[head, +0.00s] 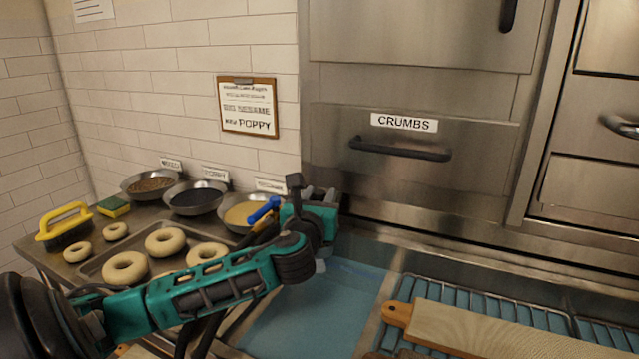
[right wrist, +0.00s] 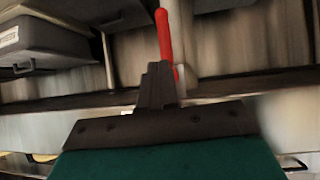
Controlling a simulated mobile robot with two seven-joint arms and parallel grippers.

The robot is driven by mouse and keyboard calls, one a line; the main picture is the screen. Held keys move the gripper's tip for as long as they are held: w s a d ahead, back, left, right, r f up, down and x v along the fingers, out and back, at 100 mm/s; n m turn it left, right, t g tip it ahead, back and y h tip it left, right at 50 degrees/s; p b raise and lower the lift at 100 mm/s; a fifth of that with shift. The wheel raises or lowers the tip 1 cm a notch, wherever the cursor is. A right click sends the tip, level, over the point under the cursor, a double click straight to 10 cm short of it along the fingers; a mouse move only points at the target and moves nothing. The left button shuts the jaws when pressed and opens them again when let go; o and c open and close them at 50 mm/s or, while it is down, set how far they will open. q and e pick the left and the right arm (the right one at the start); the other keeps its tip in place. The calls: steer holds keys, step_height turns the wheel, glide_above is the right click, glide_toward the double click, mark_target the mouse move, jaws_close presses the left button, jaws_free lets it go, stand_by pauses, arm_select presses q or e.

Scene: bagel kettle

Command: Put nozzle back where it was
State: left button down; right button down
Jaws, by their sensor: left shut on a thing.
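My left gripper (head: 312,192) is in the middle of the head view, above the blue-green water basin (head: 325,310) and in front of the steel wall. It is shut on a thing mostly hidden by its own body. A blue piece (head: 264,210) sticks out to the left of the gripper, close to it; it looks like part of the nozzle, whose outline I cannot make out. In the right wrist view my right gripper (right wrist: 157,85) shows dark fingers close together. A red bar (right wrist: 164,38) stands just beyond them; I cannot tell whether they touch it.
Three topping bowls, the nearest yellowish (head: 240,214), stand left of my left gripper. A tray of bagels (head: 125,267), a yellow-handled brush (head: 64,228) and a sponge (head: 113,206) are farther left. A wooden board (head: 490,330) lies on a wire rack at the right. The CRUMBS drawer (head: 400,150) is shut.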

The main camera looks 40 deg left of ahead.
arm_select(q)
steer(key=shift+f, duration=0.4)
steer(key=c, duration=0.7)
jaws_free()
steer(key=shift+f, duration=0.1)
steer(key=shift+c, duration=0.2)
steer(key=shift+f+b, duration=0.3)
steer(key=shift+b, duration=0.4)
steer(key=v, duration=1.3)
steer(key=shift+a, duration=0.2)
steer(key=shift+s+f, duration=0.1)
steer(key=shift+f, duration=0.05)
